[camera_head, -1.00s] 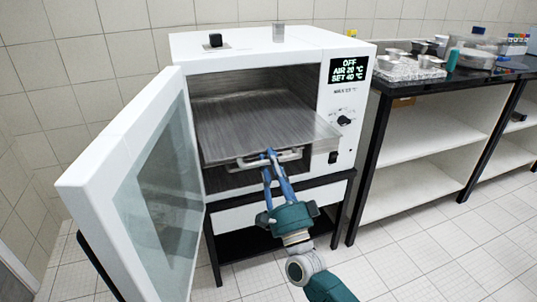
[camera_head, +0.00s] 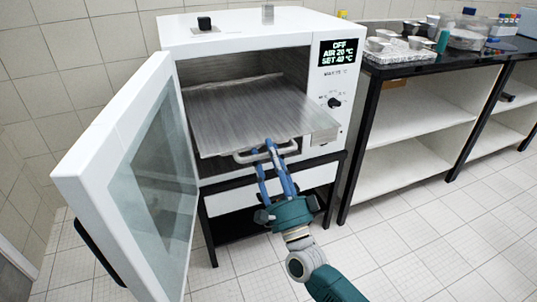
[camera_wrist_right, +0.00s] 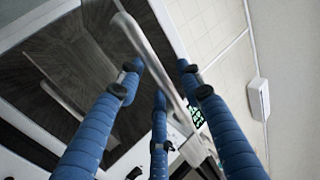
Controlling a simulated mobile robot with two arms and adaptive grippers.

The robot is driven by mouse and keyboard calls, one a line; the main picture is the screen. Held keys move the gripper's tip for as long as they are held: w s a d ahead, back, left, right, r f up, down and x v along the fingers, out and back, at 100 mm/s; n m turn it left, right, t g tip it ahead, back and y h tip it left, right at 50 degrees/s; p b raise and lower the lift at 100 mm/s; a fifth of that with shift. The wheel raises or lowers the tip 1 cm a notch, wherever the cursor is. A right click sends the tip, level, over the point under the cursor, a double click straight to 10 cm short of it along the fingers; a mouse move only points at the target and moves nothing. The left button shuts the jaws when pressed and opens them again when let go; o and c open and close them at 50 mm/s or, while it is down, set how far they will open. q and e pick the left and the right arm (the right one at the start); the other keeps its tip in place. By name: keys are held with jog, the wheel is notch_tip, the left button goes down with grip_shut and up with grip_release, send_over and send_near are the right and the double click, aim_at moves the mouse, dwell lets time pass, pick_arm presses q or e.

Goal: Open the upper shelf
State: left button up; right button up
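The upper shelf (camera_head: 255,110) is a grey metal plate in the open white oven (camera_head: 250,38). It sticks out past the oven's front opening, with a pale bar handle (camera_head: 242,157) below its front edge. My right gripper (camera_head: 268,150) has blue fingers at this handle. In the right wrist view the handle bar (camera_wrist_right: 146,50) runs between the fingertips of the right gripper (camera_wrist_right: 160,78), which are closed around it. Contact at the tips is partly hidden. My left gripper is not in view.
The oven door (camera_head: 135,170) stands wide open at the left. A dark-topped bench (camera_head: 425,68) with white shelves stands at the right and carries several small items. The tiled floor (camera_head: 430,240) at the front right is clear.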

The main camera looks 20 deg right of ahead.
jog(key=v, duration=1.2)
jog(key=shift+d, duration=0.1)
